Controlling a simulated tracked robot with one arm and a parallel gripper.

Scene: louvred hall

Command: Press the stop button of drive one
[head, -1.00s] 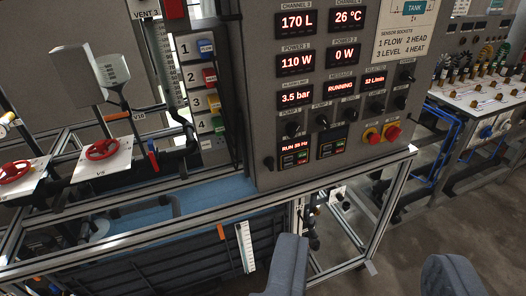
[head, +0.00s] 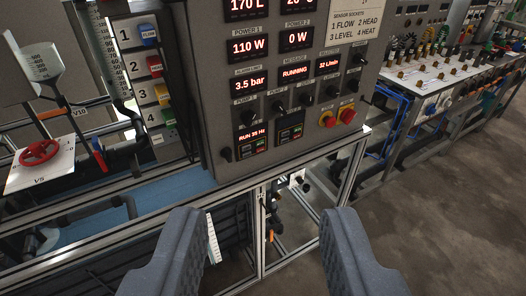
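The grey control panel (head: 212,120) stands ahead at upper centre. Low on it sit two small black drive units side by side. The left drive unit (head: 251,138) has a lit red display reading RUN and about 35 Hz; the right drive unit (head: 290,129) is similar. Small keys show under their displays, but their labels are too small to read, so I cannot tell which is stop. My gripper (head: 262,225) is open and empty, its two grey fingers wide apart below the panel, in front of the frame and well short of the drives.
A red knob (head: 346,115) and a red-and-yellow knob (head: 327,119) sit right of the drives. An aluminium rail (head: 290,164) runs under the panel. A red valve wheel (head: 39,152) is at left. Open floor (head: 430,200) lies right.

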